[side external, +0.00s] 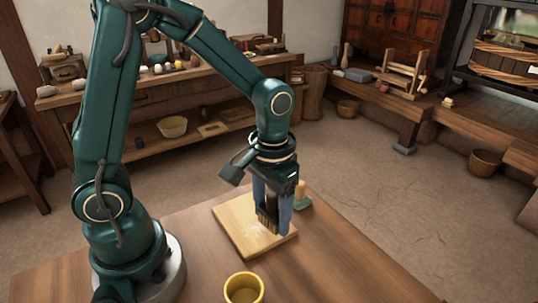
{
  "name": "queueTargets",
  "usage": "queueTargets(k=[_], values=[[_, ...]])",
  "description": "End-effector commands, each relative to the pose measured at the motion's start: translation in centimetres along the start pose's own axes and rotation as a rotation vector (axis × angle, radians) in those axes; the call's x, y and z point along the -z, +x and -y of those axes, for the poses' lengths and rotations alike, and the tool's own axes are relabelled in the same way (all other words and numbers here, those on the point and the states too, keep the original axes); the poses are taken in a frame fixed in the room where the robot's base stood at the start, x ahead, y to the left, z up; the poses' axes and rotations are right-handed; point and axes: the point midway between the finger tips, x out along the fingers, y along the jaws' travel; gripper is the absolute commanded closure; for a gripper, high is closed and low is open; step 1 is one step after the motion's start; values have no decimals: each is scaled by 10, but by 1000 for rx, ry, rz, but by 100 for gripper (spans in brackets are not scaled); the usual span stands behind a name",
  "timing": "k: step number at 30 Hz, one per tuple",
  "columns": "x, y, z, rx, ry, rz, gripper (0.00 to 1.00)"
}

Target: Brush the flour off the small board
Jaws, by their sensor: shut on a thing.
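The small board (229,218) is pale wood and lies flat on the brown table. A faint whitish patch of flour (259,238) shows on it near my gripper. My gripper (271,226) points down over the right part of the board and is shut on a dark brown brush (267,219), mostly hidden between the blue-grey fingers. The brush's lower end is close to the board; I cannot tell whether it touches.
A yellow cup (243,289) stands at the table's front edge. A green thing with a pale wooden knob (301,192) stands just behind the board's right side. The table (345,265) is clear to the right.

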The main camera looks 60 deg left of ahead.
Motion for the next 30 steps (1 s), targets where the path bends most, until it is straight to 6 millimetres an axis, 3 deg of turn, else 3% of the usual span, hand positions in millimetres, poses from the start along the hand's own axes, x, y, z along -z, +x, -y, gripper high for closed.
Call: queueTargets(k=[15,30], values=[[1,-45,0,-1,0,-3,94],[0,-52,1,0,1,0,94]])
